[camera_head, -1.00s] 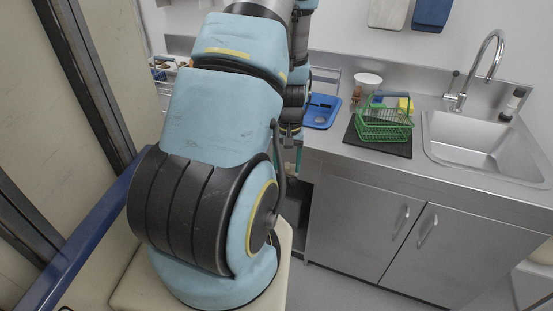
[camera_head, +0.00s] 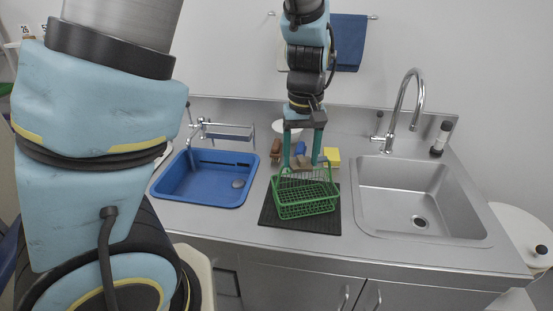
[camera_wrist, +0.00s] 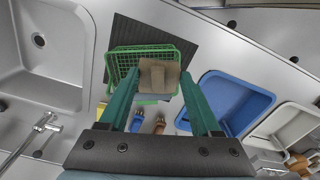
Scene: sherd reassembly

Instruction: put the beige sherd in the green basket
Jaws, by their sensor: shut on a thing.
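My gripper (camera_head: 302,163) points down over the green basket (camera_head: 306,208) and is shut on the beige sherd (camera_head: 302,164). The sherd shows as a tan, blocky piece between the two green fingers in the wrist view (camera_wrist: 158,76). There it overlaps the opening of the wire basket (camera_wrist: 185,47). In the head view the sherd appears at the basket's back rim height or a little above it. How far it is above the basket floor is hard to tell. The basket stands on a dark mat (camera_head: 268,213), and no other thing is clearly visible inside it.
A blue tray (camera_head: 180,195) with a grey oval piece (camera_head: 238,184) lies left of the mat. A sink (camera_head: 420,200) with a tall tap (camera_head: 405,105) is on the right.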

